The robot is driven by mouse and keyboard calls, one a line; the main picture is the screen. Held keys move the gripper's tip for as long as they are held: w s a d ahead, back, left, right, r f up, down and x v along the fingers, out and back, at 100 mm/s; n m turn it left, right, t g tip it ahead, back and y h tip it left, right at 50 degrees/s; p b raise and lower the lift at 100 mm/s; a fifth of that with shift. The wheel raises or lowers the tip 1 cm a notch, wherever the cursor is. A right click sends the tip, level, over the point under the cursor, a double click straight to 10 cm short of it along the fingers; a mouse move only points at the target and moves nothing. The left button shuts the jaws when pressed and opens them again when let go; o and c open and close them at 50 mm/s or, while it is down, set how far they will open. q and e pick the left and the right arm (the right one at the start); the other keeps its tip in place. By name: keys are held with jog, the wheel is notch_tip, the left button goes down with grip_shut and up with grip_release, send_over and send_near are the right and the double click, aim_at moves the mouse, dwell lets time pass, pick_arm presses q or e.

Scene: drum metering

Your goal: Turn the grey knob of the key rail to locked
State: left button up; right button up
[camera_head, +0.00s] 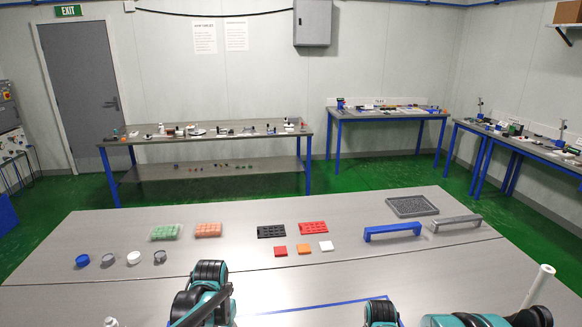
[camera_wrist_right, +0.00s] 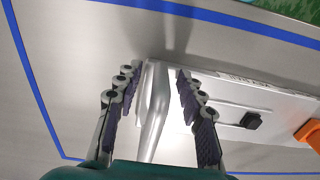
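In the right wrist view, the grey knob (camera_wrist_right: 153,112) is a long silver bar-shaped handle. It stands between the two fingers of my right gripper (camera_wrist_right: 160,70), which are open around it, with a narrow gap visible at the fingertips. The white key rail (camera_wrist_right: 225,95) extends to the right behind the right finger. It carries a black part (camera_wrist_right: 251,120) and an orange part (camera_wrist_right: 307,133), cut off by the picture edge. I cannot make out the key rail in the head view. My left gripper's fingers are not visible; only arm parts show at bottom centre.
Blue tape (camera_wrist_right: 40,95) borders the grey surface around the rail. The table's front middle is mostly clear.

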notch_tip(320, 180, up, 11)
jog(key=shift+r, duration=0.45)
jog(key=shift+s+r, duration=0.2)
jog(key=shift+r, duration=0.1)
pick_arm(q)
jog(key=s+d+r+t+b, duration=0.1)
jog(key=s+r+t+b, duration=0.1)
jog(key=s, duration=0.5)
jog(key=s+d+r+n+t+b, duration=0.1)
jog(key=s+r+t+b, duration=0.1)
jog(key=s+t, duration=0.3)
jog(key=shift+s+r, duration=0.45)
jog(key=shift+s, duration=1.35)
pick_arm(e)
jog(key=s+a+r+t, duration=0.1)
jog(key=s+r+t, duration=0.1)
jog(key=s, duration=0.5)
jog(key=s+a+r+m+t, duration=0.1)
jog(key=s+r+t, duration=0.1)
jog(key=s+t, duration=0.3)
jog(key=shift+s+r, duration=0.2)
jog(key=shift+s, duration=1.4)
